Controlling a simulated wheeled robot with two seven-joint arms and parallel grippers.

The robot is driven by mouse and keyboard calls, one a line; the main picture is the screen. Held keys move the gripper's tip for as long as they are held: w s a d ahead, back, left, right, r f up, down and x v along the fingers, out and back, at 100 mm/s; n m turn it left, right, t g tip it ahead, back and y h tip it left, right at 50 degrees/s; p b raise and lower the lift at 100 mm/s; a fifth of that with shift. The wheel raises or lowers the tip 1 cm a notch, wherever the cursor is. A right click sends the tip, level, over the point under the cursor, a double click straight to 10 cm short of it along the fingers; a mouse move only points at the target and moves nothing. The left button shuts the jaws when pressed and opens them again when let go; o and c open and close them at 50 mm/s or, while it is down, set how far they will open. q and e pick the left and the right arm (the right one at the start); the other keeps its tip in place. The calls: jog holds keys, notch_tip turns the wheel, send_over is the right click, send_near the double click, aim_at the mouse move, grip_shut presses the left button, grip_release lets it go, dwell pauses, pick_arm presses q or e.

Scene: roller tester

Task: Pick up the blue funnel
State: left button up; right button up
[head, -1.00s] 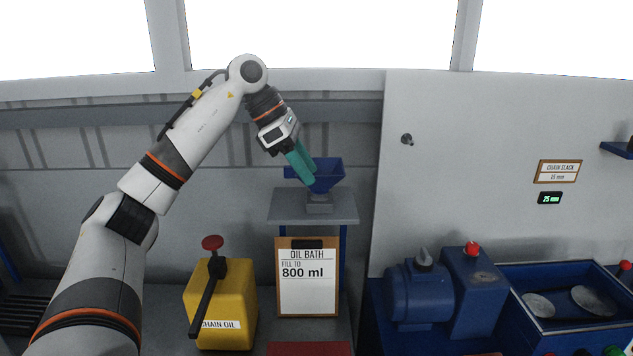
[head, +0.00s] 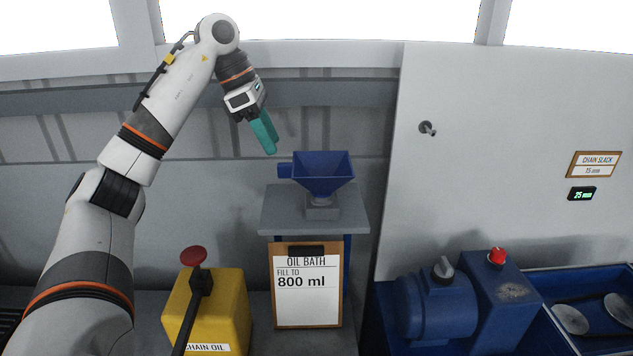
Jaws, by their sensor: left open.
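The blue funnel (head: 325,173) stands upright on a small grey block on a grey shelf (head: 335,220). It has a square flared mouth and a tab on its left side. My left gripper (head: 268,146), with teal fingers, is up and to the left of the funnel, apart from it. It is open and holds nothing; its fingers overlap in this view. My right gripper is not in view.
A clipboard marked 800 ml (head: 307,285) stands below the shelf. A yellow chain oil can (head: 230,310) with a red-knobbed lever is at lower left. A blue motor unit (head: 440,305) and a blue tray (head: 560,285) are at right. A grey panel (head: 500,130) rises behind them.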

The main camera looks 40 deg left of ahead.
aim_at(285, 164)
pick_arm(q)
jog(key=f, duration=0.1)
jog(key=d+f, duration=0.2)
jog(key=shift+w, duration=0.25)
jog(key=shift+w+a+f+p, duration=0.1)
jog(key=shift+w+f+p, duration=0.1)
jog(key=shift+f, duration=0.15)
jog(key=shift+w+f+p, duration=0.1)
jog(key=shift+f+p, duration=0.1)
jog(key=shift+f, duration=0.1)
jog(key=p+x, duration=0.1)
jog(key=x, duration=0.2)
jog(key=shift+w+f, duration=0.1)
jog(key=shift+f, duration=0.1)
jog(key=shift+w+d+f, duration=0.1)
jog(key=shift+d+f, duration=0.15)
jog(key=shift+f, duration=0.15)
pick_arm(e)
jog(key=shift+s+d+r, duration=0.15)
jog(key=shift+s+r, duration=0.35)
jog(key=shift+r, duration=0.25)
pick_arm(q)
jog(key=shift+c, duration=0.3)
grip_shut()
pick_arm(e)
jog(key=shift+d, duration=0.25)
